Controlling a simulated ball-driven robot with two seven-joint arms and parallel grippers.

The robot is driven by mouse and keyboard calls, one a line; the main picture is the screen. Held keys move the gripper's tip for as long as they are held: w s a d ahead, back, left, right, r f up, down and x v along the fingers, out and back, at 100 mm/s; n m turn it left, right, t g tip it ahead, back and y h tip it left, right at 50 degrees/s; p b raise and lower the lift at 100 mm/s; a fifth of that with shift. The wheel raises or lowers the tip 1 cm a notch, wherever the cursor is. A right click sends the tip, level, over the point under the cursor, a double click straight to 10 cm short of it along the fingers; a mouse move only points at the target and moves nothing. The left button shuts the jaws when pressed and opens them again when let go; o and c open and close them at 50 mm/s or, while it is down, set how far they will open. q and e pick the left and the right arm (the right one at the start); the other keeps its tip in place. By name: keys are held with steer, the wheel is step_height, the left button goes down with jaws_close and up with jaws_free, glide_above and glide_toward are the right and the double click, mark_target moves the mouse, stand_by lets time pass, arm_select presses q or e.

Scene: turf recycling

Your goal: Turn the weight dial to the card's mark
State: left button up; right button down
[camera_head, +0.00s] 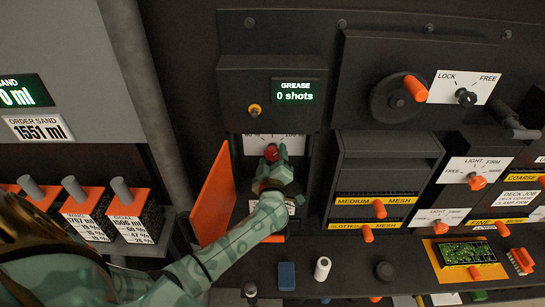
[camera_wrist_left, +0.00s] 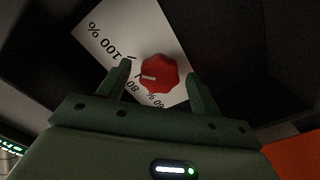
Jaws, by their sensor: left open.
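A red knob (camera_head: 271,152) sits on a white percent scale (camera_head: 252,143) under the grease display. In the left wrist view, the red knob (camera_wrist_left: 160,74) has a short white pointer line facing left, and its scale (camera_wrist_left: 108,38) shows 100 % and 80 %. My left gripper (camera_wrist_left: 158,82) is open, with one finger on each side of the knob; contact cannot be told. In the head view, my left gripper (camera_head: 272,168) covers part of the scale. An orange dial (camera_head: 477,182) has a LIGHT/FIRM plate. A small job card (camera_head: 520,197) is at the right. My right gripper is not in view.
An orange flap (camera_head: 213,197) stands open just left of my left gripper. A grease display (camera_head: 295,91) reads 0 shots. Small items, including a green circuit board (camera_head: 465,252), lie on the lower shelf.

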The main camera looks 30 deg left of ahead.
arm_select(q)
steer(key=shift+w+a, duration=0.15)
steer(key=shift+w, duration=0.2)
steer(key=shift+s, duration=0.1)
steer(key=c, duration=1)
steer(key=shift+o, duration=0.2)
